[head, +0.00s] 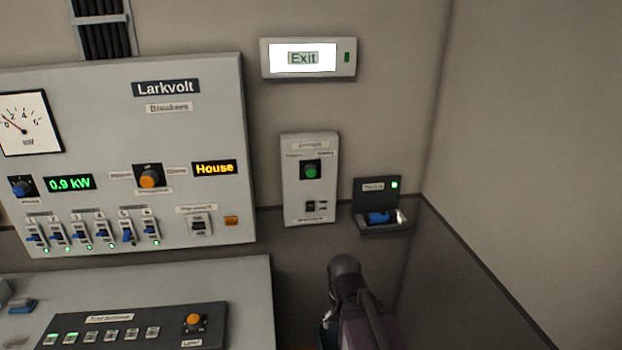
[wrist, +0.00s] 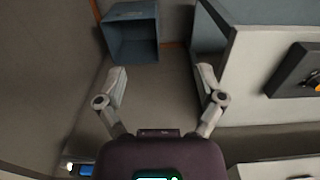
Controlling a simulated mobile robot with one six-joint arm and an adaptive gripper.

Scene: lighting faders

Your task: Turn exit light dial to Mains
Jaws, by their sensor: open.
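A small grey wall panel (head: 309,206) hangs below the lit Exit sign (head: 303,58). It has a green round dial (head: 312,172) on a dark square, with small labels on either side too blurred to read, so I cannot tell the dial's setting. The dial does not show in the wrist view.
A large Larkvolt panel (head: 222,110) with an orange knob and several breakers is at left. A console (head: 240,280) stands below it. A dark holder (head: 383,229) with a blue torch (head: 380,217) is on the wall at right. A blue-grey open box (wrist: 131,14) shows in the wrist view.

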